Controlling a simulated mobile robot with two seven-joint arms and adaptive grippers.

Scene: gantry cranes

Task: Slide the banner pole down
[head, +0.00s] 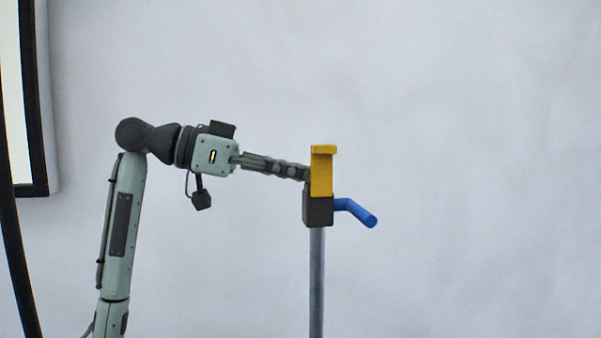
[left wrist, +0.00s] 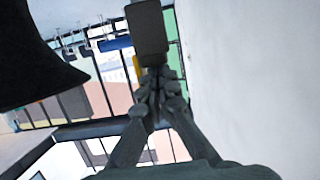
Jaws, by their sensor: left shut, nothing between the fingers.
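The banner pole shows in the head view as an upright grey post (head: 316,285). Near its top sits a dark block (head: 317,211) with a yellow upright piece (head: 321,172) above it and a blue bent handle (head: 357,211) out to the right. My left gripper (head: 305,173) reaches in from the left, shut and empty, its tips at or very near the left side of the yellow piece. Contact cannot be told. In the left wrist view the shut fingers (left wrist: 158,90) point at the dark block (left wrist: 147,32), with the blue handle (left wrist: 115,44) and a sliver of yellow (left wrist: 137,70) behind.
A plain pale wall (head: 480,150) fills the background, and the space right of the pole is clear. A dark-framed panel or window (head: 32,100) is at the upper left of the head view. A railing-like or window structure shows in the left wrist view.

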